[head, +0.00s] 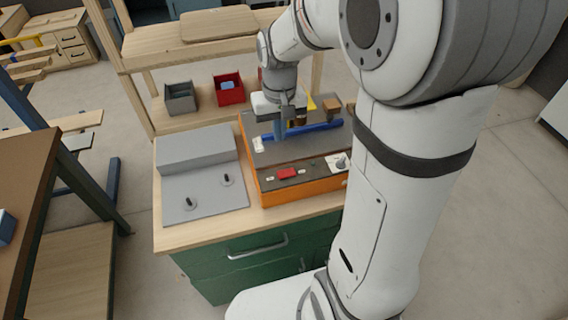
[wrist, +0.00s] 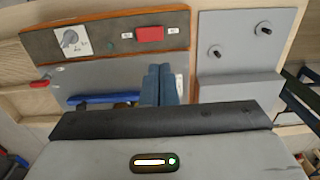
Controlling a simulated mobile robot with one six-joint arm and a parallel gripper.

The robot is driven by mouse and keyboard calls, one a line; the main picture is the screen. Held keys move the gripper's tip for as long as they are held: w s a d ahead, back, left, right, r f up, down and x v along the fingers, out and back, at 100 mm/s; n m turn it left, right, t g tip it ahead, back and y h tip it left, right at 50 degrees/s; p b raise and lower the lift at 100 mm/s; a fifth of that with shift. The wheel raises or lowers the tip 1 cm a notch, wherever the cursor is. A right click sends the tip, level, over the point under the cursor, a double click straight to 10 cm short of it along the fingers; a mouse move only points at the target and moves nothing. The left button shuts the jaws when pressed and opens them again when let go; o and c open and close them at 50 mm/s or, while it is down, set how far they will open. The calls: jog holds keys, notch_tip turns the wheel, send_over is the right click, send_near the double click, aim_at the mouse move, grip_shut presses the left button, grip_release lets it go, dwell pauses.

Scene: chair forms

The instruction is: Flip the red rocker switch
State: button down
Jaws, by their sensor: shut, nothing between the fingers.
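The red rocker switch (head: 287,173) sits on the dark sloped front panel of an orange-sided machine (head: 282,198), between two small white labels. In the wrist view the red switch (wrist: 150,34) shows near the top, unobstructed. Which way it is tipped is too small to tell. My gripper (head: 279,137) points down over the machine's grey top, behind the switch and apart from it. In the wrist view its blue fingers (wrist: 159,84) are together with nothing between them.
A dial (head: 340,162) on a white plate and a small green button are right of the switch in the head view. A blue bar (head: 318,127) lies close beside my fingers. A grey fixture (head: 205,190) with two black-tipped pegs stands left. Grey (head: 180,97) and red (head: 229,88) bins stand behind.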

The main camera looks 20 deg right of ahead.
aim_at(279, 173)
notch_tip(279, 173, down, 13)
jog(key=shift+a+f+p, duration=0.1)
jog(key=shift+p, duration=0.55)
jog(key=shift+f, duration=0.1)
